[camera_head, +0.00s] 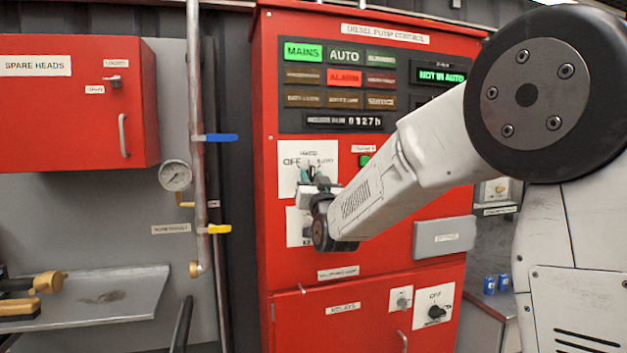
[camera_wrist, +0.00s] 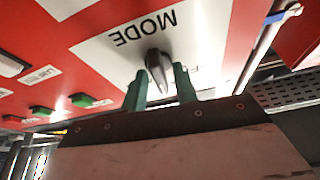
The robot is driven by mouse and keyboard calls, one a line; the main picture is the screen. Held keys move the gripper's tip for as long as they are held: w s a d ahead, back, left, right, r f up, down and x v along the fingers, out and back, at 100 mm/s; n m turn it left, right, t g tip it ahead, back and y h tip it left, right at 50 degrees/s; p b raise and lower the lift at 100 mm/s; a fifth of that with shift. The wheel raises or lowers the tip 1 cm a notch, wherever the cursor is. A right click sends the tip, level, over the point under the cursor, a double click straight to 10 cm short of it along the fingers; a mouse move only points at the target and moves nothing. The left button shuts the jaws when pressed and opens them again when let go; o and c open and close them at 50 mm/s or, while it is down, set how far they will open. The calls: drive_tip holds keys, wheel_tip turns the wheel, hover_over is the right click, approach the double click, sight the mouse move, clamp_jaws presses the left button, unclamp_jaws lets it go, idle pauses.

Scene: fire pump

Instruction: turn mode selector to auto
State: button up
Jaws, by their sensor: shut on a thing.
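The mode selector is a dark knob (camera_wrist: 155,66) on a white plate marked MODE, which appears upside down in the wrist view. In the head view the plate (camera_head: 325,151) reads HAND, OFF and AUTO, partly covered by my gripper (camera_head: 308,176). The green fingers of my gripper (camera_wrist: 160,78) stand on either side of the knob and are shut on it. The knob's exact pointing direction is hard to tell. The display (camera_head: 441,77) on the red pump control cabinet (camera_head: 392,264) reads NOT IN AUTO.
A lit MAINS lamp (camera_head: 303,52) and red ALARM lamp (camera_head: 344,77) are above. A grey box (camera_head: 444,238) and a lower knob (camera_head: 436,311) sit on the cabinet. A vertical pipe (camera_head: 196,110) with blue and yellow levers stands left.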

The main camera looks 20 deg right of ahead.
drive_tip(key=m+h, duration=0.1)
drive_tip(key=m, duration=0.2)
drive_tip(key=m+g+h, duration=0.1)
drive_tip(key=m+h, duration=0.1)
drive_tip(key=m, duration=0.1)
drive_tip(key=shift+a+m, duration=0.15)
drive_tip(key=shift+m, duration=0.15)
drive_tip(key=shift+m+g+h, duration=0.35)
drive_tip(key=shift+m+h, duration=0.25)
drive_tip(key=shift+m, duration=0.7)
drive_tip(key=shift+m+g+h, duration=0.35)
drive_tip(key=shift+m+h, duration=0.25)
drive_tip(key=shift+m, duration=0.7)
drive_tip(key=o, duration=0.6)
drive_tip(key=shift+s, duration=0.1)
drive_tip(key=v, duration=0.7)
drive_tip(key=shift+s, duration=0.3)
drive_tip(key=shift+a+f, duration=0.1)
